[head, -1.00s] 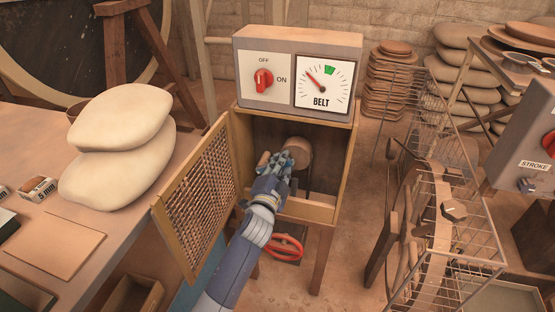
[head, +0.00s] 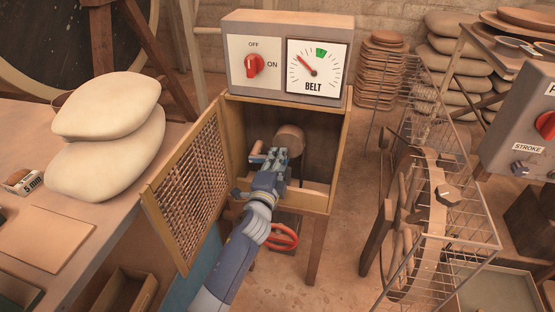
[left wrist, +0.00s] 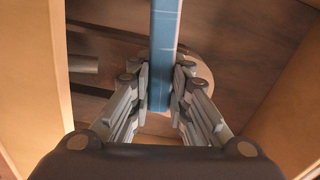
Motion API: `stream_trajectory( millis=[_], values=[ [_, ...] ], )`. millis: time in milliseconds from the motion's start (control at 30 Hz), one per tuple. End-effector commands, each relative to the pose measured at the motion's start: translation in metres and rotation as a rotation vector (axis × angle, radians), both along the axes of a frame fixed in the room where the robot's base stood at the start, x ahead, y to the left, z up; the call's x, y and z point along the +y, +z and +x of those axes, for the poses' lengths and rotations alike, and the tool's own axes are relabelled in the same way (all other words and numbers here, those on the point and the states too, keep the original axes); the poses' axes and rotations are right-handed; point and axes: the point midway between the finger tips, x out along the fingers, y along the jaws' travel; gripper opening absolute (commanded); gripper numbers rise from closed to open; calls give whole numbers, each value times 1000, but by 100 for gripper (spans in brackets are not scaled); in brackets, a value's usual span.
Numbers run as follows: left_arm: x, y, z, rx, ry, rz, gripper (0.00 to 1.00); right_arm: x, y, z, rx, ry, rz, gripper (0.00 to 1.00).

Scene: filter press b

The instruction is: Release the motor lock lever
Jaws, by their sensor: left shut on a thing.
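The motor lock lever shows in the left wrist view as a straight blue bar (left wrist: 165,50), running from the top edge down between my fingers. My left gripper (left wrist: 160,92) is shut on it, one finger pad on each side. In the head view my left gripper (head: 272,158) reaches into the open wooden cabinet (head: 335,150), just below and in front of a round brown motor-like cylinder (head: 290,138). The gripper hides most of the lever there. My right gripper is in neither view.
The mesh door (head: 190,185) stands open to the left of my arm. A control box (head: 237,90) with a red OFF/ON switch (head: 254,65) and a BELT dial (head: 318,68) sits on the cabinet. A wire rack (head: 460,215) stands at the right.

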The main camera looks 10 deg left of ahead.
Motion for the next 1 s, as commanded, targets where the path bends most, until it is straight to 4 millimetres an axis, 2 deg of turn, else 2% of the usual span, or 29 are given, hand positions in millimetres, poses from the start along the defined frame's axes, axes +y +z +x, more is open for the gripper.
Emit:
stream_trajectory(
  millis=[167,200,267,667,833,1000],
  values=[
    [0,-1,0,2,0,12,0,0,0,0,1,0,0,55],
    [0,-1,0,2,0,12,26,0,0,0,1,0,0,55],
    [0,-1,0,2,0,11,38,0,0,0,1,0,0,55],
    [0,-1,-3,2,0,5,38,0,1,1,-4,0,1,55],
    [1,-2,-22,1,-1,6,38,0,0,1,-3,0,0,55],
    [2,-2,-57,3,0,6,38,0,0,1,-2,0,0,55]
  ],
)
